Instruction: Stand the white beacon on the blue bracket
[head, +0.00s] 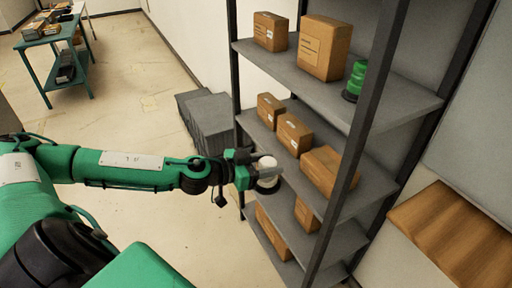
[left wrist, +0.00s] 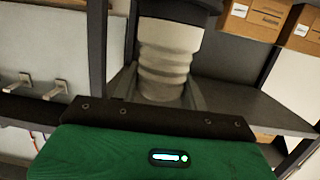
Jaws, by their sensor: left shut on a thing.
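My left gripper (head: 258,172) is shut on the white beacon (head: 267,166), held in front of the shelf rack. The beacon also shows in the left wrist view (left wrist: 165,60), with a ribbed white body between the fingers and a dark base toward the top of that picture. In the head view its dark base shows below the white part. I see no blue bracket in either view. My right gripper is not in view.
A grey metal rack (head: 408,98) stands close by, with several cardboard boxes (head: 325,47) and a green beacon (head: 355,80). Its dark post (head: 364,110) stands right of my gripper. Grey steps (head: 208,122) and a green table (head: 40,40) stand farther back. Open floor lies left.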

